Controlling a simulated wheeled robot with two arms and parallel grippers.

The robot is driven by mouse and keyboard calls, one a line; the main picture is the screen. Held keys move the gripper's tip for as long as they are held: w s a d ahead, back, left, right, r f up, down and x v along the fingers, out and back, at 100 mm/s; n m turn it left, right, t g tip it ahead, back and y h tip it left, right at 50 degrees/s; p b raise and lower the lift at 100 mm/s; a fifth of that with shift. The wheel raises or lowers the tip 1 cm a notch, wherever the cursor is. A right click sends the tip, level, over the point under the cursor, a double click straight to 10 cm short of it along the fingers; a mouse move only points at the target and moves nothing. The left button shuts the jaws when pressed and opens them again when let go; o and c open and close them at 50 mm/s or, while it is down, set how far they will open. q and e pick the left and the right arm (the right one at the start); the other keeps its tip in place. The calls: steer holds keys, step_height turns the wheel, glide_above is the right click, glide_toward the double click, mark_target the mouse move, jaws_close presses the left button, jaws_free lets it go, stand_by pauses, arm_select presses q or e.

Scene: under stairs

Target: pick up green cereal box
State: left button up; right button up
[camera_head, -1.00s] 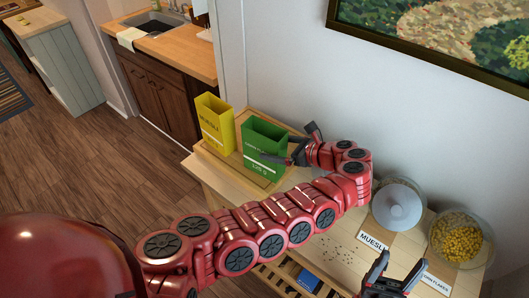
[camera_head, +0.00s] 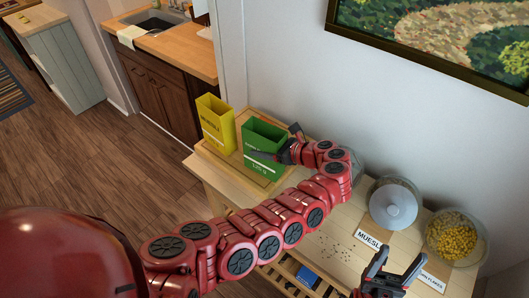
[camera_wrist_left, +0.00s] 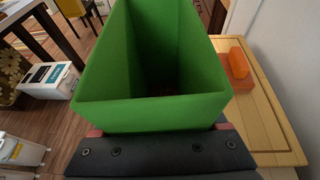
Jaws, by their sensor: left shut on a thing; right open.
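The green cereal box (camera_head: 262,138) stands open-topped on the wooden board at the left end of the table. My left gripper (camera_head: 279,146) is shut on its right side, with a finger across the front and one behind. In the left wrist view the green box (camera_wrist_left: 150,115) fills the middle, close against the gripper. I look down into it, and its floor is dark and hard to make out. My right gripper (camera_head: 389,264) is open and empty above the table's front right.
A yellow box (camera_head: 215,124) stands just left of the green one on the board (camera_head: 222,158). A lidded glass jar (camera_head: 394,205) and a jar of yellow flakes (camera_head: 456,240) stand at the right, near labels. Small crumbs lie mid-table. A wall rises behind.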

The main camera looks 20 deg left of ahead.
mark_target(263, 144)
arm_select(q)
steer(key=shift+c, duration=0.7)
steer(key=shift+r+b, duration=0.45)
steer(key=shift+r, duration=1.05)
steer(key=shift+s+r, duration=0.1)
steer(key=shift+r, duration=0.1)
steer(key=shift+s+d+f, duration=0.1)
steer(key=shift+s, duration=0.7)
steer(key=s+d+r, duration=0.1)
steer(key=s, duration=1.3)
steer(key=shift+d+r, duration=0.2)
steer(key=shift+r, duration=0.2)
